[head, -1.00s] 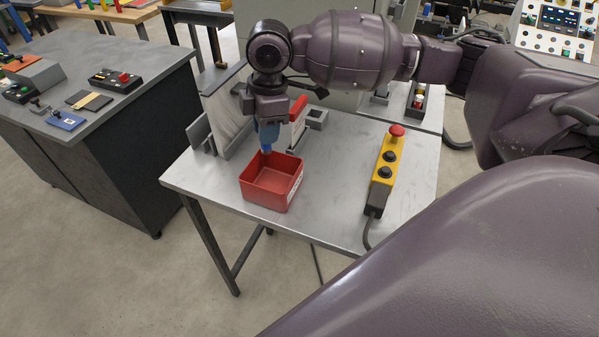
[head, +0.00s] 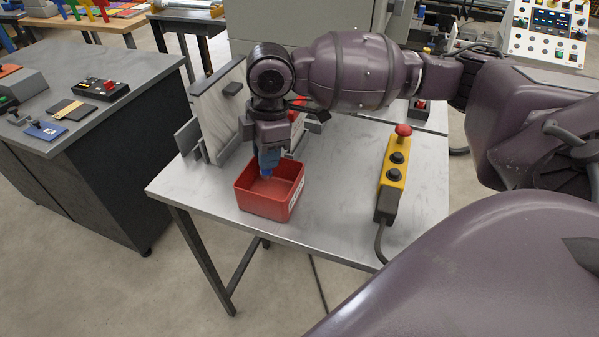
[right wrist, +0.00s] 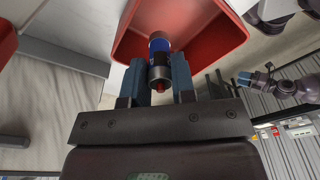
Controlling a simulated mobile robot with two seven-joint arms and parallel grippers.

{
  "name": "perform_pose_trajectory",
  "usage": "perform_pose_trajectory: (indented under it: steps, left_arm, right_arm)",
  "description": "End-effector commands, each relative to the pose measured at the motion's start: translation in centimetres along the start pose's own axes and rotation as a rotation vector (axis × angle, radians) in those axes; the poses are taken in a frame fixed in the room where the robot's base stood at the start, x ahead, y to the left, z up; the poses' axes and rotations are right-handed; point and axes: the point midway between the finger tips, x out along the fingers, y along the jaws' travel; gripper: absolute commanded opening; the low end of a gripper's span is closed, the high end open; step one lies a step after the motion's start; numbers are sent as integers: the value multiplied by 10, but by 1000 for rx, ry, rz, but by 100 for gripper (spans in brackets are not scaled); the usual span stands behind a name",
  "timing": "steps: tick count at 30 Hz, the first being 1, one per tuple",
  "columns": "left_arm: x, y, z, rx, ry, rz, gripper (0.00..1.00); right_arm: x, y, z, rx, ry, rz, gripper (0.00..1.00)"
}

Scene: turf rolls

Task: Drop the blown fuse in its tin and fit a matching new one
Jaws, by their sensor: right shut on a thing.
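My right gripper (head: 268,163) points down over the open red tin (head: 262,204) on the metal table. Its blue fingers are shut on a fuse (right wrist: 159,46), a small cylinder with a blue band, metal parts and a red tip in the right wrist view. The fuse is over the tin's opening, which also shows in the right wrist view (right wrist: 128,32); I cannot tell if it touches the tin. In the head view the gripper mostly hides the fuse. My left gripper (right wrist: 243,78) shows small at the right wrist view's right; its jaw gap is unclear.
A yellow control box (head: 394,172) with a red button and a cable stands on the right of the metal table (head: 335,180). Upright grey plates (head: 216,115) stand behind the tin. A dark workbench (head: 95,150) is at the left. The table between tin and control box is clear.

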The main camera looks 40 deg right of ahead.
Motion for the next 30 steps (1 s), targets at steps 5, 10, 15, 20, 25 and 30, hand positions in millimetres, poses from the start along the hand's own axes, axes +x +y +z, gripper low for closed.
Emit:
perform_pose_trajectory:
  steps: [5,10,15,20,25,30]
  left_arm:
    - [-1,0,3,1,-5,0,43]
    - [-3,-1,7,1,-13,-1,43]
    - [-4,-1,10,1,-18,-2,43]
    - [-6,-2,5,1,-11,-3,43]
    - [-8,-3,-3,0,3,-5,43]
    - [-10,-4,-5,0,5,-6,43]
  right_arm:
    - [0,0,0,0,0,0,46]
    - [0,0,0,0,0,0,54]
    - [-1,0,0,0,0,0,54]
    - [-14,0,0,0,0,3,54]
    - [-45,0,0,0,1,7,54]
    - [-76,0,0,-1,1,6,54]
